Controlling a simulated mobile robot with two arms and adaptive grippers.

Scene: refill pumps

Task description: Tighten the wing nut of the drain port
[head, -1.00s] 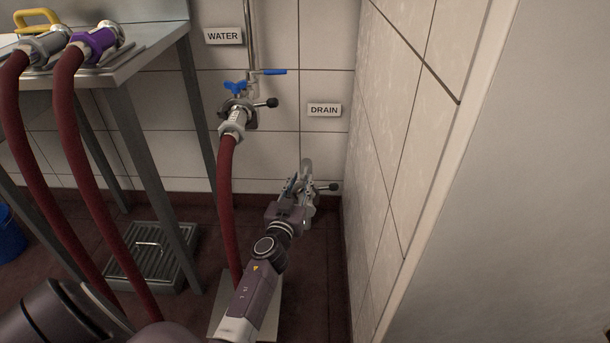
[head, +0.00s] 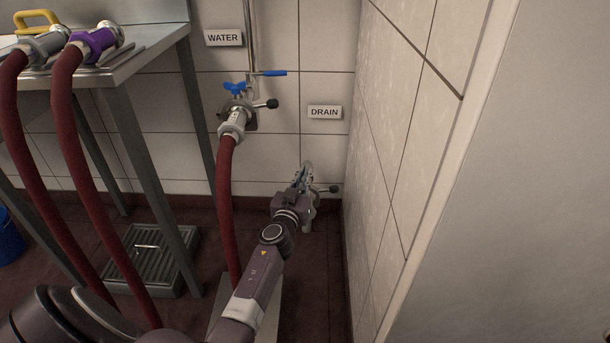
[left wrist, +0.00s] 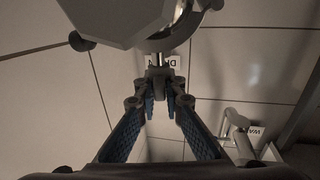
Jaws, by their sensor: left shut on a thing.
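The drain port (head: 312,212) is low on the tiled wall, under the DRAIN sign (head: 324,112), and mostly hidden behind my arm. My left gripper (head: 304,176) is at the port's upper side. In the left wrist view the left gripper (left wrist: 160,80) has its blue-padded fingers converging, shut on a small grey part that I take for the drain's wing nut (left wrist: 158,72). The nut's wings are largely hidden by the fingertips. The port's large grey fitting (left wrist: 118,18) fills the top of that view. My right gripper is not in view.
The water port (head: 238,112), with a blue wing nut (head: 234,88) and a red hose (head: 227,195), is left of the drain. A steel table (head: 140,62) bears two hose ends. A side wall (head: 385,170) is close on the right. A floor grate (head: 155,262) lies left.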

